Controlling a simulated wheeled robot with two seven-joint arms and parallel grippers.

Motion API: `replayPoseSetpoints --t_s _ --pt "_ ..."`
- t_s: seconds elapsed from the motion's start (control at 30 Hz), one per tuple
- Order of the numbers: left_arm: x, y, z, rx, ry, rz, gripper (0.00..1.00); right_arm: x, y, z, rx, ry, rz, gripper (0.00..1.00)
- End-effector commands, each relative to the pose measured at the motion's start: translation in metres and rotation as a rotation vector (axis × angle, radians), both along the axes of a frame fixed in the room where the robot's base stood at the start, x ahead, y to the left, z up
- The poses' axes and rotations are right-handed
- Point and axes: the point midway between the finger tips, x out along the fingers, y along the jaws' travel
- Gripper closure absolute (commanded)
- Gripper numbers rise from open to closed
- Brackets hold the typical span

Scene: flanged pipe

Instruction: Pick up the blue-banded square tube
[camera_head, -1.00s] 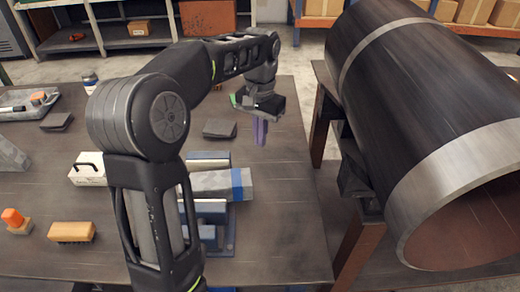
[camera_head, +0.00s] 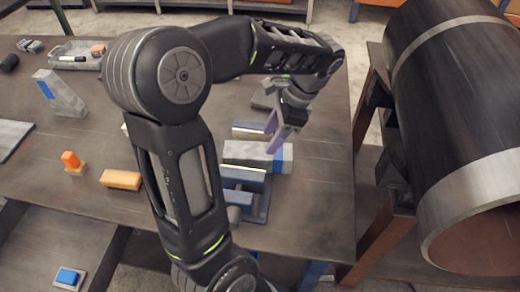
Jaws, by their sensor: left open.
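My left arm hides part of the table to the left of the tube. My right gripper is out of view.
A large dark flanged pipe (camera_head: 455,90) stands on supports at the right. A grey block with a blue mark (camera_head: 60,95), a wooden-backed brush (camera_head: 121,179) and an orange-topped piece (camera_head: 72,162) stand at the left. The table's front right is bare.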

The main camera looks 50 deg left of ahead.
Motion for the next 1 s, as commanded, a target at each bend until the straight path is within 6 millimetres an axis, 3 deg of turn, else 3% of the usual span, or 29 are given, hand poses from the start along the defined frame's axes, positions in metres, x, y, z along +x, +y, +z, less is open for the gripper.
replayPoseSetpoints --t_s 0.2,0.47,0.73,1.0 --pt "-0.005 0.004 -0.003 -0.009 0.057 -0.145 0.35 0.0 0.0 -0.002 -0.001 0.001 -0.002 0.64" --pt "-0.005 0.005 -0.004 -0.01 0.055 -0.142 0.35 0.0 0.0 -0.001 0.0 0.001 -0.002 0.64" --pt "-0.011 0.011 -0.026 -0.01 0.057 -0.141 0.35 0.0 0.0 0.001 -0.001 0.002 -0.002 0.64" --pt "-0.011 0.012 -0.027 -0.01 0.054 -0.141 0.35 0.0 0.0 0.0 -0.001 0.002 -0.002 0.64"
